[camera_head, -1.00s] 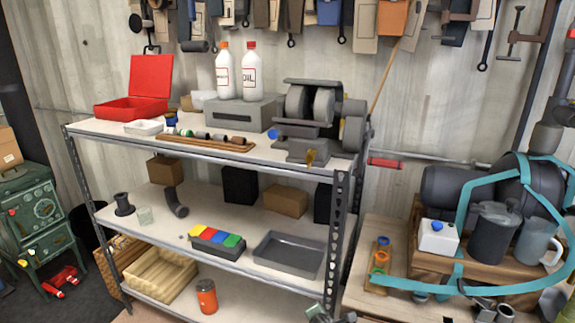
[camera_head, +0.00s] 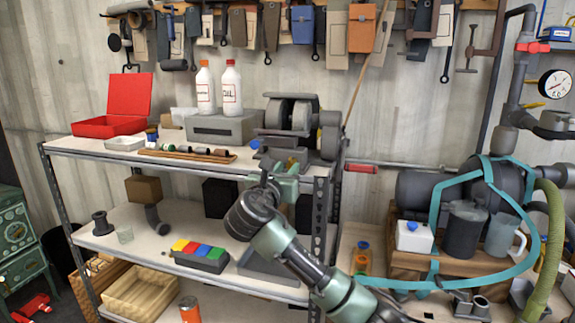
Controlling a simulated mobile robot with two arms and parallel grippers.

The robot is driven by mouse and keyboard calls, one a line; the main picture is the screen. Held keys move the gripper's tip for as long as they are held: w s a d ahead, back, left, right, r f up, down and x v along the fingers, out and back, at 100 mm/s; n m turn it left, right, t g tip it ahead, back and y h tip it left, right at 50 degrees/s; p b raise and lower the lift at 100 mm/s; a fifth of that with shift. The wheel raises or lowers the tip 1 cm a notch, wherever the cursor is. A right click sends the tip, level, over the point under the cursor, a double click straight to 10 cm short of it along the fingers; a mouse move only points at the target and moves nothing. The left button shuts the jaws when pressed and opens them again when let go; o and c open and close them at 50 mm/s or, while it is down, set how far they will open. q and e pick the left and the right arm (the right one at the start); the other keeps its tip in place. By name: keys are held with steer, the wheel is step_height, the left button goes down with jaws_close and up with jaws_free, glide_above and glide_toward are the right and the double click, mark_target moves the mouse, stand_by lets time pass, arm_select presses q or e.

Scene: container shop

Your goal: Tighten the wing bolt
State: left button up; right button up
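The bench grinder (camera_head: 290,128), dark grey with round wheels, stands at the right end of the upper shelf. I cannot make out the wing bolt; a small brassy part that showed at the front of the grinder's base earlier is now hidden behind my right gripper. My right gripper (camera_head: 272,177) is at the shelf's front edge, just in front of the grinder's base. Its arm reaches up from the bottom right. Its fingers are too small and overlapped to tell whether they are open, shut or touching anything. My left gripper is not in view.
The metal shelf unit (camera_head: 175,168) holds an open red case (camera_head: 112,118), two white bottles (camera_head: 231,92) and a wooden strip of small parts (camera_head: 185,155). A low bench at right carries a white container (camera_head: 414,238), a dark pitcher (camera_head: 464,228) and a teal strap (camera_head: 440,187).

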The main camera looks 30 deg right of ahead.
mark_target(289, 167)
steer(key=shift+x, duration=1.15)
steer(key=shift+w+d, duration=0.3)
jaws_close()
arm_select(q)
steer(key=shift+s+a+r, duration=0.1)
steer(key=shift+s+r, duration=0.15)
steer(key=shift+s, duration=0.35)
